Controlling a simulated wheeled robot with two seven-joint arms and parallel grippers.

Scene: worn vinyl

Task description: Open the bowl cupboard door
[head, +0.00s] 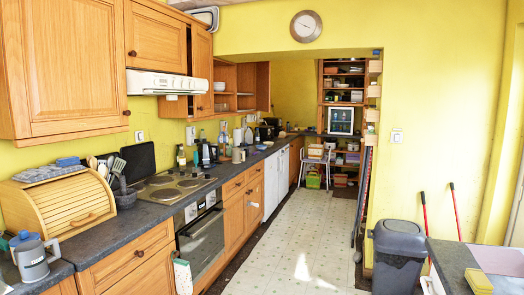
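Wooden wall cupboards with round dark knobs line the left wall. The large near cupboard door (70,62) and the door above the hood (156,40) look shut. A narrow wooden door panel (202,68) stands past the hood. Beyond it is an open-fronted wall cupboard (262,86) with a pale bowl (219,86) and other small items on its shelves. I cannot tell for certain which of these is the bowl cupboard. Neither of my grippers is in view.
A dark worktop (150,212) runs below, with a bread bin (66,208), a grey jug (32,258), a hob (176,186) and an oven (202,240). The pale floor (290,240) is free along the middle. A grey bin (398,252) and a table (455,262) stand at right.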

